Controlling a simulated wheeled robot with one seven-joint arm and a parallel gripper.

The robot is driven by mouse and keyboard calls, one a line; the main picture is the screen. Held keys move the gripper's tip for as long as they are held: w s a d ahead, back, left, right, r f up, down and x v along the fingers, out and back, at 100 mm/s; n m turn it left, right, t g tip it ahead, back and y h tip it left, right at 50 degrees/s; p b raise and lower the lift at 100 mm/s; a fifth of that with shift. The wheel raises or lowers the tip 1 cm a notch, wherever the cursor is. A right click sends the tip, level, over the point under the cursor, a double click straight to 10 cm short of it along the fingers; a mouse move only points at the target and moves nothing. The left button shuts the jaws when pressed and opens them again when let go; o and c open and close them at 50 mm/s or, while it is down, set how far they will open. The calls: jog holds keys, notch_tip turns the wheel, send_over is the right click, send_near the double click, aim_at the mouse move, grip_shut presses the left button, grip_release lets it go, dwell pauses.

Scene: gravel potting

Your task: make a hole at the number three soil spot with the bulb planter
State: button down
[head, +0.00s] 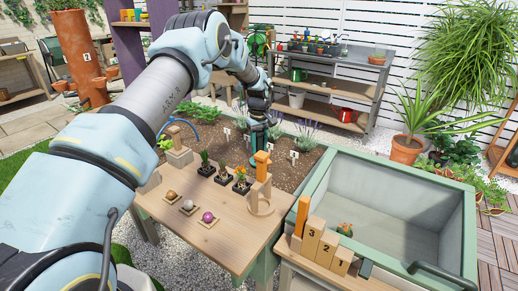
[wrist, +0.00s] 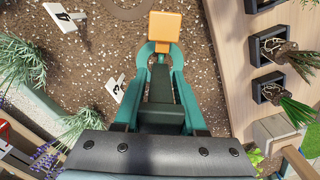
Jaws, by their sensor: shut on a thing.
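The bulb planter's orange grip (head: 262,160) shows at my gripper over the planter bed in the head view. It also shows in the wrist view (wrist: 164,25). My gripper (wrist: 160,50), with teal fingers, is shut on it. The brown soil (head: 195,133) fills the bed around the gripper. White number markers (head: 226,134) stand in it; one shows near the gripper in the wrist view (wrist: 118,88).
A wooden stand (head: 261,190) with a ring base is at the table's (head: 205,233) right edge. Potted plants (head: 224,175) and bulbs on small trays (head: 188,206) line the table. Wooden blocks marked 3 and 2 (head: 313,235) stand by the grey sink (head: 395,205). Lavender (head: 303,135) grows in the bed.

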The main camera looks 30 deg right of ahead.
aim_at(259, 132)
jog(key=shift+r+p, duration=2)
jog(key=shift+r, duration=2.45)
jog(key=shift+r+p, duration=1.35)
jog(key=shift+r, duration=1.2)
jog(key=shift+f, duration=0.1)
